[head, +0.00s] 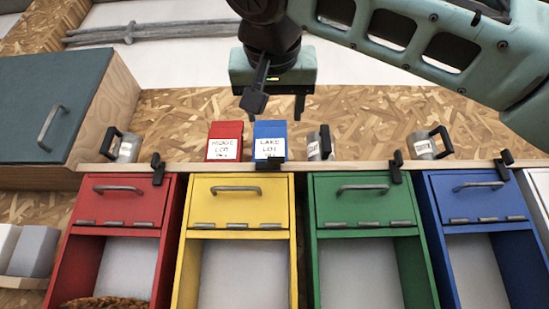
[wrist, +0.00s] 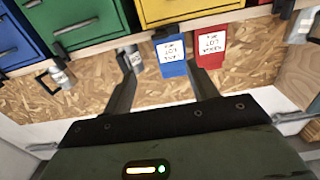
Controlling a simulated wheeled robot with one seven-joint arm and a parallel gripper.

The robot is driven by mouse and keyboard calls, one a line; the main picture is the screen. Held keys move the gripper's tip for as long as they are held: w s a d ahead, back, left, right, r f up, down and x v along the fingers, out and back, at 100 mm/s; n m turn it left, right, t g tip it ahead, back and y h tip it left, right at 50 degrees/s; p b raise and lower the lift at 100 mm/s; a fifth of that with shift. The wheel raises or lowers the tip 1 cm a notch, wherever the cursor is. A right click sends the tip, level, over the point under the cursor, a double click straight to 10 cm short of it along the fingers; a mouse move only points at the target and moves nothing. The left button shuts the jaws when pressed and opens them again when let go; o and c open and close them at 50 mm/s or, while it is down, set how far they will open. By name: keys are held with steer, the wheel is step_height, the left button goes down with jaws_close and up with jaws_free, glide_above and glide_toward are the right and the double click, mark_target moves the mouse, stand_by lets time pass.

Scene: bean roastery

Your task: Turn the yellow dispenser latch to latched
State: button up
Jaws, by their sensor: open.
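The yellow dispenser (head: 240,201) stands between the red and green ones, its front panel with a grey bar handle on top. Its black latch (head: 268,163) lies flat along the shelf edge above the panel's right side. The other latches stand more upright. The yellow latch also shows in the wrist view (wrist: 165,32), beside the blue bag's end. My gripper (head: 272,108) is open and empty, above the shelf and over the red and blue bags. In the wrist view its two fingers (wrist: 162,70) point towards the blue bag and yellow latch, apart from both.
A red bag (head: 225,140) and a blue bag (head: 270,140) stand on the shelf just behind the yellow latch. Metal cups (head: 320,143) with black handles stand to both sides. Red (head: 122,205), green (head: 362,205) and blue (head: 478,200) dispensers flank the yellow one. A dark cabinet (head: 60,95) is at left.

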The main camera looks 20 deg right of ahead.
mark_target(270, 162)
steer(key=p+x, duration=0.7)
steer(key=x, duration=0.9)
steer(key=shift+a, duration=0.1)
steer(key=c, duration=1)
